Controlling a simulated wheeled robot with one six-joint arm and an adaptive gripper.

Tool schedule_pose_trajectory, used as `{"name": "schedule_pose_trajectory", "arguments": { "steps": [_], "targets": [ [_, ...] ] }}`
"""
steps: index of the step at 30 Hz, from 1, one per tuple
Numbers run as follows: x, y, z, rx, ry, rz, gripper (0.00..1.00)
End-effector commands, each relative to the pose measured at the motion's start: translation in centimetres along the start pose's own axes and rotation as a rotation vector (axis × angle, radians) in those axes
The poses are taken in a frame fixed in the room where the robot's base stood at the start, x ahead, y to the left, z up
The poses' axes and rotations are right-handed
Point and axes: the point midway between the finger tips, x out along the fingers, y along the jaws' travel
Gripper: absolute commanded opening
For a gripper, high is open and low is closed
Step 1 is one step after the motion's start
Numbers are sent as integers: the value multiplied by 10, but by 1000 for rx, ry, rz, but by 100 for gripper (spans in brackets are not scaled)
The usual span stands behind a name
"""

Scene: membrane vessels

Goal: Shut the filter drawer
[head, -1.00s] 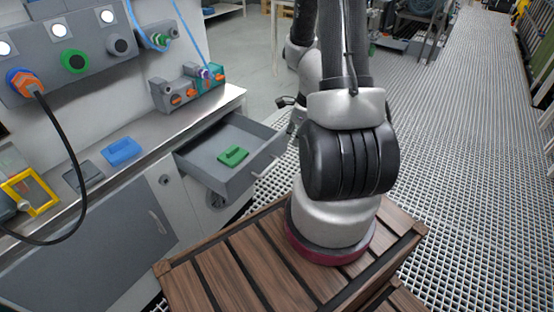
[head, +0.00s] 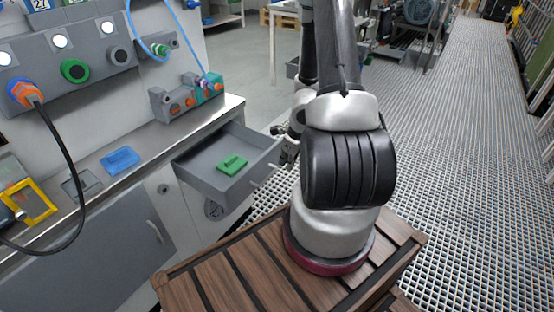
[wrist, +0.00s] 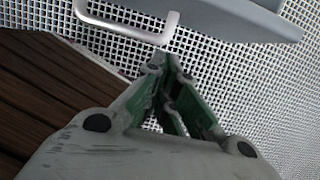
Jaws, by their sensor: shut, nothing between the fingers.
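The grey filter drawer (head: 213,181) stands pulled out from the front of the workbench in the head view, with a green block lying inside. Its front panel and pale bar handle (wrist: 127,33) show at the top of the wrist view, with the grey drawer edge (wrist: 250,20) to the right. My gripper (head: 284,147) is at the outer side of the drawer front in the head view, partly hidden by my arm. In the wrist view my gripper (wrist: 168,68) has its fingertips together, empty, just below the handle. I cannot tell whether it touches the drawer.
The green block (head: 232,164) rests on the drawer floor. A blue block (head: 120,159) and a yellow frame (head: 28,202) are on the workbench top. A black cable (head: 72,150) hangs at the left. Grating floor (head: 460,150) lies open to the right.

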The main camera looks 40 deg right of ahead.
Motion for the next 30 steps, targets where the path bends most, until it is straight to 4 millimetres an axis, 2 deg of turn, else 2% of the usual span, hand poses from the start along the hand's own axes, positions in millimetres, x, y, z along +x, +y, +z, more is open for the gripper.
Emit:
{"name": "schedule_pose_trajectory", "arguments": {
  "steps": [3, 9, 15, 30],
  "targets": [
    [11, -1, 3, -2, 0, -1, 0],
    [15, 0, 25, -7, 1, -1, 0],
    [18, 0, 37, -2, 0, -1, 0],
    [18, 0, 39, -1, 0, -1, 0]
  ]
}}
